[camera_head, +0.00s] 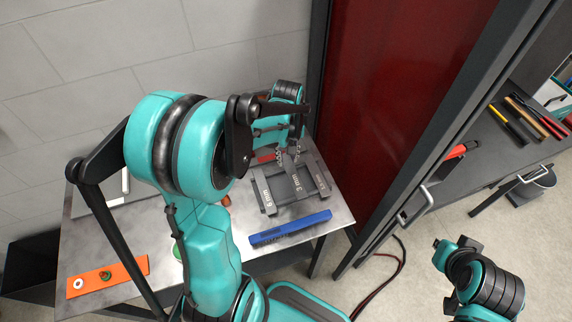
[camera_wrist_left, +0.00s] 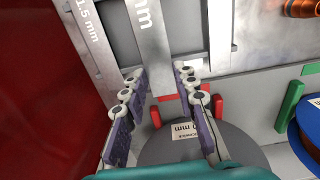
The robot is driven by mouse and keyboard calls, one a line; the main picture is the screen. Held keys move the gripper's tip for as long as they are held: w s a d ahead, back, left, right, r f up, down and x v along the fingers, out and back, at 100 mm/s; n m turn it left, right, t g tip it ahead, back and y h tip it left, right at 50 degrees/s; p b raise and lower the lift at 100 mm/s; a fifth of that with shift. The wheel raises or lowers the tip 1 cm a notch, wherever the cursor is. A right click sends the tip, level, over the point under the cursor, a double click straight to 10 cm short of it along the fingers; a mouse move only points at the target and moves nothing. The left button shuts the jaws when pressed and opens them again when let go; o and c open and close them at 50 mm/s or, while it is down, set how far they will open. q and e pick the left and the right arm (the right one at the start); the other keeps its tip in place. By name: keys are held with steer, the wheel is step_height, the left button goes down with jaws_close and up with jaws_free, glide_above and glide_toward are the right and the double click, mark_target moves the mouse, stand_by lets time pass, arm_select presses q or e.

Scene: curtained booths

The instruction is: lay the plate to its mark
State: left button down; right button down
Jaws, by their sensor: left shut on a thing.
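A grey metal plate (camera_wrist_left: 163,58) lies between the fingers of my left gripper (camera_wrist_left: 158,82), which is shut on it. In the head view it appears to be the middle plate, marked 3 mm (camera_head: 298,188), in a dark slotted rack (camera_head: 263,193). My left gripper (camera_head: 288,155) is over the rack's back end, and the arm hides some of that area. I cannot tell whether the plate is clear of the rack's floor. My right gripper (camera_head: 456,246) is away from the table at the lower right; its jaw opening is unclear. I cannot make out a separate mark.
A blue block-like tool (camera_head: 290,228) lies along the table's front. An orange strip (camera_head: 108,276) lies at the front left. A red panel (camera_head: 395,90) stands close right of the rack. In the wrist view, a grey disc (camera_wrist_left: 235,147) sits near the fingers.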

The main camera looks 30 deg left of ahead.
mark_target(285, 160)
arm_select(q)
steer(key=shift+w+a+f, duration=0.1)
steer(key=shift+a+f, duration=0.3)
steer(key=shift+f+b, duration=0.65)
steer(key=shift+f, duration=1.2)
steer(key=shift+f+b, duration=0.5)
steer(key=c, duration=1.2)
jaws_free()
steer(key=shift+r, duration=0.1)
